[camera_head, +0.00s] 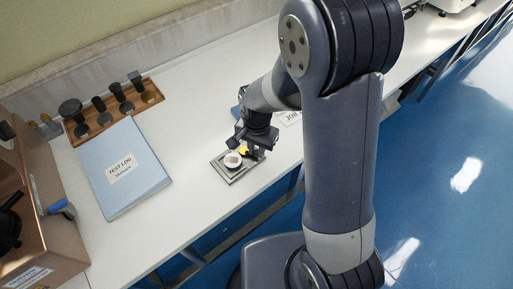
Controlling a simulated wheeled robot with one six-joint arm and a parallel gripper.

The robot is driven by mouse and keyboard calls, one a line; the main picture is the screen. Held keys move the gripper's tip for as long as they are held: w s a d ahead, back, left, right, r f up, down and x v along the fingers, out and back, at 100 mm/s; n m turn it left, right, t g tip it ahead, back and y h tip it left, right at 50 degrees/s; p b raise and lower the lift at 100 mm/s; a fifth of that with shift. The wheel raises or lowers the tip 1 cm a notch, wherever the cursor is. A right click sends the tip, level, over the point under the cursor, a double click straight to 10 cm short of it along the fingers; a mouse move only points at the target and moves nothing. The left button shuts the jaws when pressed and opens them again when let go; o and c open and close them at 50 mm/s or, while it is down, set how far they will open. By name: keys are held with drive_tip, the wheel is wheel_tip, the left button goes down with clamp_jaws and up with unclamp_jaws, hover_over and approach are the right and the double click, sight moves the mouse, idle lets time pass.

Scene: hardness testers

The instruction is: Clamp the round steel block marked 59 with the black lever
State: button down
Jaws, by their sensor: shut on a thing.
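A round steel block (232,159) lies on a grey metal plate (238,176) near the front edge of the white bench. Its top shows a small pale label with a mark too small to read. My gripper (256,153) is low over the right side of the plate, just right of the block, pointing down. It is shut on a small dark part there, which looks like the black lever. A yellow spot (243,149) shows beside the jaws. My fingers hide most of the lever, so I cannot tell whether the clamp touches the block.
A blue test log binder (122,168) lies left of the plate. A wooden tray (113,110) with several dark round pieces stands behind it. A partly hidden labelled sheet (291,117) lies behind my arm. Bench between binder and plate is clear.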

drive_tip(key=n, duration=0.2)
drive_tip(key=w+n+b, duration=0.1)
drive_tip(key=shift+w+d+n, duration=0.1)
drive_tip(key=shift+d+n, duration=0.15)
drive_tip(key=shift+n, duration=0.15)
drive_tip(key=n, duration=0.1)
drive_tip(key=w+n, duration=0.1)
drive_tip(key=n, duration=0.2)
drive_tip(key=shift+w+b, duration=0.3)
drive_tip(key=n, duration=0.1)
drive_tip(key=w+n, duration=0.1)
drive_tip(key=n, duration=0.3)
drive_tip(key=shift+w+a, duration=0.2)
drive_tip(key=shift+a, duration=0.05)
drive_tip(key=shift+w+a+n+b, duration=0.2)
drive_tip(key=shift+w+n, duration=0.05)
drive_tip(key=shift+n, duration=0.6)
drive_tip(key=shift+w+a+n+b, duration=0.2)
drive_tip(key=shift+n, duration=0.65)
drive_tip(key=c, duration=1.3)
unclamp_jaws()
